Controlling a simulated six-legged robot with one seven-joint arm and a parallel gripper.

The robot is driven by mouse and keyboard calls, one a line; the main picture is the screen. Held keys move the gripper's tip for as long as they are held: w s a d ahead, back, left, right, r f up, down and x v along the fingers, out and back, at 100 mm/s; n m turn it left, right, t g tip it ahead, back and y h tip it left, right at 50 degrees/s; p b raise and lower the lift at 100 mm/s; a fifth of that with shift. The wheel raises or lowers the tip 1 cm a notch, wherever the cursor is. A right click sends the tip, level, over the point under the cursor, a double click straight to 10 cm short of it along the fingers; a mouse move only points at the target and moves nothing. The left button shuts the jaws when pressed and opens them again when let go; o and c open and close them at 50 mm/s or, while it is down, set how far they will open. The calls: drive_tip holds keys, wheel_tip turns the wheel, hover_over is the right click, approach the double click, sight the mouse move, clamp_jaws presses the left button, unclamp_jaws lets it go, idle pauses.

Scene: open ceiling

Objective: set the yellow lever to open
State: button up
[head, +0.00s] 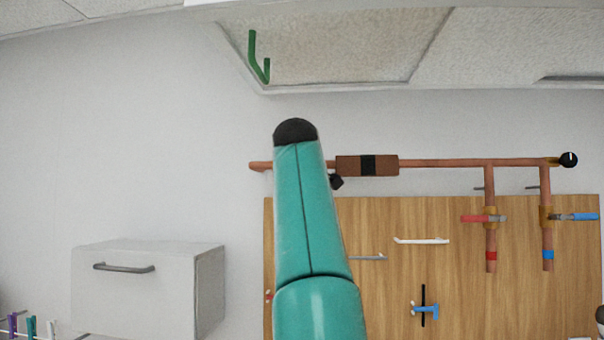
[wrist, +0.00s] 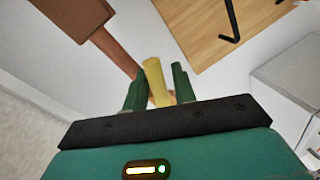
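The yellow lever (wrist: 153,77) shows in the wrist view as a flat bar standing between the two green fingers of my gripper (wrist: 159,69). The fingers are apart, one on each side of the lever. A gap shows between the lever and the right finger. The left finger is very close to the lever, and I cannot tell if they touch. The lever's lower end is hidden behind the gripper body, close to a copper pipe (wrist: 122,53). In the head view my teal arm hides the lever and gripper.
The copper pipe (head: 440,163) runs along the wall with a brown block (head: 352,166) on it. Red (head: 474,218) and blue (head: 583,216) levers sit on branch pipes. A wooden board (head: 390,285) with hooks stands below. A white cabinet (head: 140,285) is at left.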

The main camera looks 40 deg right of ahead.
drive_tip(key=shift+s+a+r, duration=0.1)
drive_tip(key=shift+a+r, duration=0.05)
drive_tip(key=shift+r, duration=0.05)
drive_tip(key=shift+s+a+r, duration=0.1)
drive_tip(key=shift+s+a, duration=0.05)
drive_tip(key=shift+a, duration=0.1)
drive_tip(key=v, duration=1.2)
drive_tip(key=shift+s+a, duration=0.25)
drive_tip(key=shift+s, duration=0.05)
